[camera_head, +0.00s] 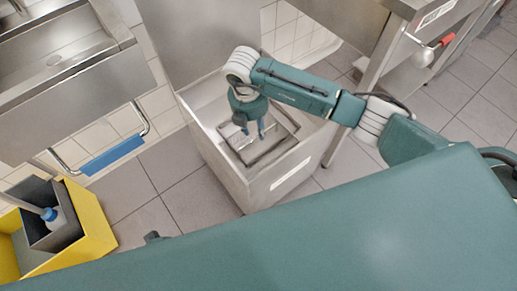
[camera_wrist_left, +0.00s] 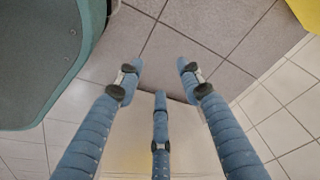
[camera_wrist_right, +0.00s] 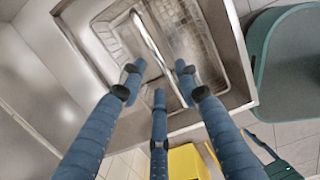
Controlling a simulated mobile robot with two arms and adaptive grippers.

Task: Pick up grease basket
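The metal grease basket (camera_head: 262,151) sits inside a deep open metal box (camera_head: 236,182) on the floor. In the right wrist view the basket (camera_wrist_right: 196,34) shows perforated walls and a bar-like handle across its top. My right gripper (camera_head: 250,130) reaches down into the box above the basket. In the right wrist view its blue fingers (camera_wrist_right: 158,85) are spread, with the handle bar beyond them and nothing visibly held. My left gripper (camera_wrist_left: 160,85) shows in the left wrist view with spread, empty fingers over the floor. The right hand covers part of the basket in the head view.
The box's raised lid (camera_head: 200,40) stands behind it. A metal sink (camera_head: 65,95) with a blue-gripped rail (camera_head: 112,156) is at left. A yellow container (camera_head: 95,225) holding a grey bin stands at lower left. A table leg (camera_head: 372,55) rises right of the box.

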